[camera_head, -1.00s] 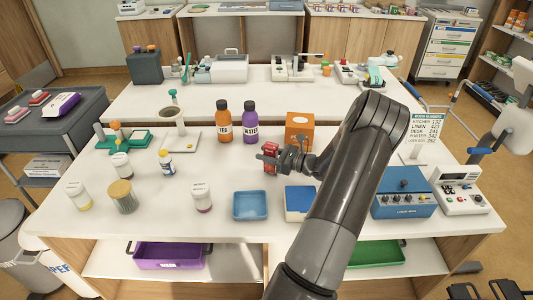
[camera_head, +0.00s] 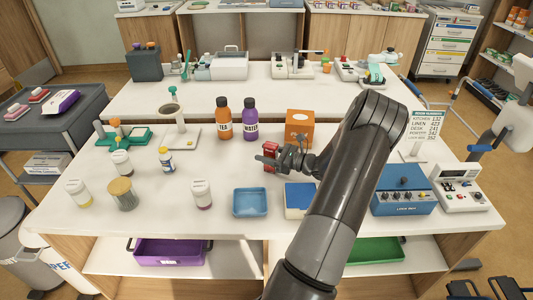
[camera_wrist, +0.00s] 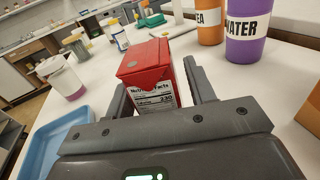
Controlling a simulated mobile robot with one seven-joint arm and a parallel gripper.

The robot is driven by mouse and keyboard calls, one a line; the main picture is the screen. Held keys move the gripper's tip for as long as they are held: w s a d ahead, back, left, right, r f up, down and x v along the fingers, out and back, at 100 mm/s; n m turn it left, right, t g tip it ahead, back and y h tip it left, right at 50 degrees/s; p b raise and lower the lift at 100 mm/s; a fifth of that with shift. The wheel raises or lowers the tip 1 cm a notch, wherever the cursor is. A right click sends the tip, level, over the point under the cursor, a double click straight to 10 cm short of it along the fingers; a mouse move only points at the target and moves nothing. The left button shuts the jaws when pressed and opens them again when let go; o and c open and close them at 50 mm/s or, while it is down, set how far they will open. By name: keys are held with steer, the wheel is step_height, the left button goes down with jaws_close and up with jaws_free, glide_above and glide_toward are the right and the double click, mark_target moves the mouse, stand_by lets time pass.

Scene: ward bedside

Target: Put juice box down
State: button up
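The red juice box (camera_head: 271,157) is upright at the middle of the bedside table (camera_head: 225,165). In the wrist view the red juice box (camera_wrist: 150,75) sits between the two fingers, its nutrition label facing the camera. My gripper (camera_head: 268,160) reaches in from the right with a finger on either side of it.
Behind stand the orange tea bottle (camera_head: 224,119), the purple water bottle (camera_head: 250,119) and an orange box (camera_head: 300,128). A blue tray (camera_head: 250,203) and a blue-and-white item (camera_head: 299,200) lie in front. Pill bottles and a jar (camera_head: 123,192) stand left. Bare table lies left of the gripper.

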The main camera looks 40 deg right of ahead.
mark_target(275, 146)
steer(key=shift+o, duration=0.9)
steer(key=shift+s+d, duration=0.1)
steer(key=shift+s, duration=0.15)
steer(key=v, duration=0.2)
steer(key=shift+s+d, duration=0.1)
steer(key=shift+s, duration=0.1)
step_height(275, 146, up, 7)
